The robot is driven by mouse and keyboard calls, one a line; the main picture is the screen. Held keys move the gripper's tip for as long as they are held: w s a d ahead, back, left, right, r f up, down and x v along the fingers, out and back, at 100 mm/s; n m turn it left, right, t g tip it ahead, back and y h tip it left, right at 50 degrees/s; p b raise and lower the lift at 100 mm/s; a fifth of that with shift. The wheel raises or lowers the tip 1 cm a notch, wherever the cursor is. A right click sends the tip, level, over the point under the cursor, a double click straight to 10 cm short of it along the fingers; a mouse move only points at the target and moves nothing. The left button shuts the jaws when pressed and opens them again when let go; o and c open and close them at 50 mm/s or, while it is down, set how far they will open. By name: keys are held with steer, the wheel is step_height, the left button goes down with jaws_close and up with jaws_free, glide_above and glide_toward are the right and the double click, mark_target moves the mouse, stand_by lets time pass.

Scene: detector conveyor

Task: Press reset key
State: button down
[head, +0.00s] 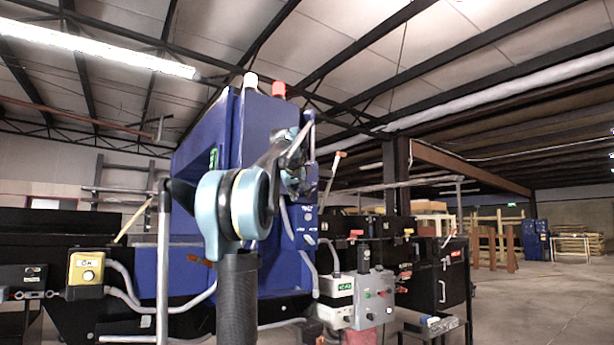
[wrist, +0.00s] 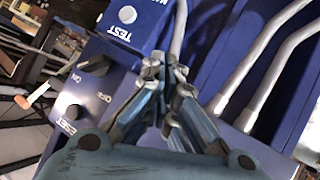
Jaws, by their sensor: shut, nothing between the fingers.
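The reset key is a round grey button (wrist: 72,112) beside the word RESET on a blue control panel (wrist: 120,75), at the left of the wrist view. The same panel (head: 307,228) looks small in the head view, on the side of the tall blue detector cabinet (head: 236,130); its key is too small to tell apart there. My gripper (wrist: 166,68) is shut and empty. Its tips lie right of the reset key in the wrist view, toward the TEST side; I cannot tell the gap to the panel. In the head view my arm partly hides the cabinet.
A round TEST button (wrist: 127,14) and a dark ON/OFF knob (wrist: 94,66) share the panel. Grey conduits (wrist: 265,75) run right of the gripper. In the head view, a grey button box (head: 373,300) stands below the panel and a yellow box (head: 86,268) sits at left.

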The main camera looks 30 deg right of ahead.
steer(key=s+d+r+m+h, duration=0.1)
steer(key=s+d+r+h, duration=0.1)
steer(key=d+r, duration=0.9)
steer(key=d+h, duration=0.1)
steer(key=d, duration=0.3)
steer(key=shift+r+h, duration=0.35)
steer(key=shift+h, duration=0.05)
steer(key=shift+a, duration=0.1)
glide_toward(312, 171)
steer(key=shift+w+d+f, duration=0.45)
steer(key=shift+d+f, duration=0.2)
steer(key=shift+d, duration=0.05)
steer(key=shift+w+d+f, duration=0.4)
steer(key=shift+d+f, duration=0.3)
steer(key=shift+w+d+f, duration=0.45)
steer(key=shift+d+f, duration=0.2)
steer(key=shift+d, duration=0.05)
steer(key=shift+w, duration=0.1)
steer(key=shift+w, duration=0.25)
steer(key=shift+w, duration=0.45)
steer(key=shift+s+r, duration=0.1)
steer(key=shift+s, duration=0.8)
